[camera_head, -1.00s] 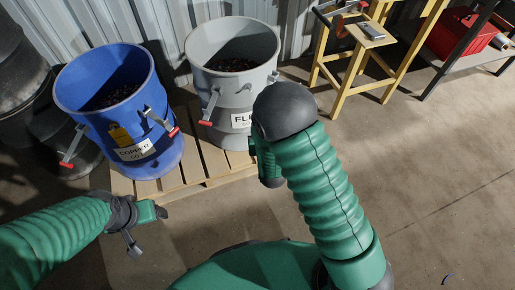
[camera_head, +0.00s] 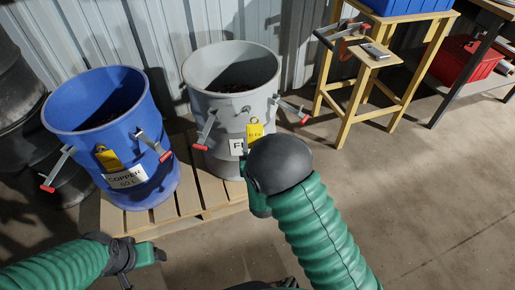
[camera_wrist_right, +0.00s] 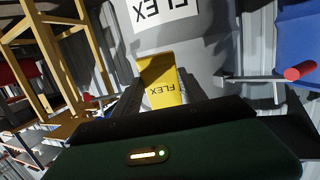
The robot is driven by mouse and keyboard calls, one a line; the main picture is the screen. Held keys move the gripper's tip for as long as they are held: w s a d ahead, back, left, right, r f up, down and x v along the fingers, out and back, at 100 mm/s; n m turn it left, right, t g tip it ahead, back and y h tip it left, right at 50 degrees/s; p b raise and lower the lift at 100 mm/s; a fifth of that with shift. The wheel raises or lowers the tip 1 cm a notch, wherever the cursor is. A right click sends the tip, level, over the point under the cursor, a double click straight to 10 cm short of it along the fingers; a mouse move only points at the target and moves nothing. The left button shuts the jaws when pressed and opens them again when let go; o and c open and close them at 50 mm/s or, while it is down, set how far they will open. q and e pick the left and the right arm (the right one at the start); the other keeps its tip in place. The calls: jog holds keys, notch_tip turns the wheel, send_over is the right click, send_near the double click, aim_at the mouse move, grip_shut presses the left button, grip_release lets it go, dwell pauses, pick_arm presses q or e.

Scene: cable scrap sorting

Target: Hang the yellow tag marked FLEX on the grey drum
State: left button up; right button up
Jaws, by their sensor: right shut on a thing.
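The grey drum (camera_head: 215,95) stands on a pallet, with a white label (camera_head: 237,147) on its front, partly hidden by my right arm. The label reads FLEX in the right wrist view (camera_wrist_right: 165,12). The yellow FLEX tag (camera_head: 255,131) is in front of the drum, just above and right of the label. My right gripper (camera_wrist_right: 160,88) is shut on the tag, which stands between its fingers facing the drum wall. I cannot tell whether the tag touches the drum or a hook. My left gripper (camera_head: 150,255) is low at the left, away from the drums; its jaws are unclear.
Red-handled latches (camera_head: 292,110) stick out from both drums. A yellow wooden stand (camera_head: 345,110) and a red bin (camera_head: 462,62) are at the right. Open floor lies at the right front.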

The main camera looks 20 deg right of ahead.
aim_at(252, 139)
jog(key=shift+w+a+f+b, duration=0.15)
jog(key=shift+w+b, duration=0.4)
jog(key=shift+w, duration=1.6)
jog(key=shift+w+f, duration=0.5)
jog(key=shift+w, duration=0.25)
jog(key=o, duration=1.4)
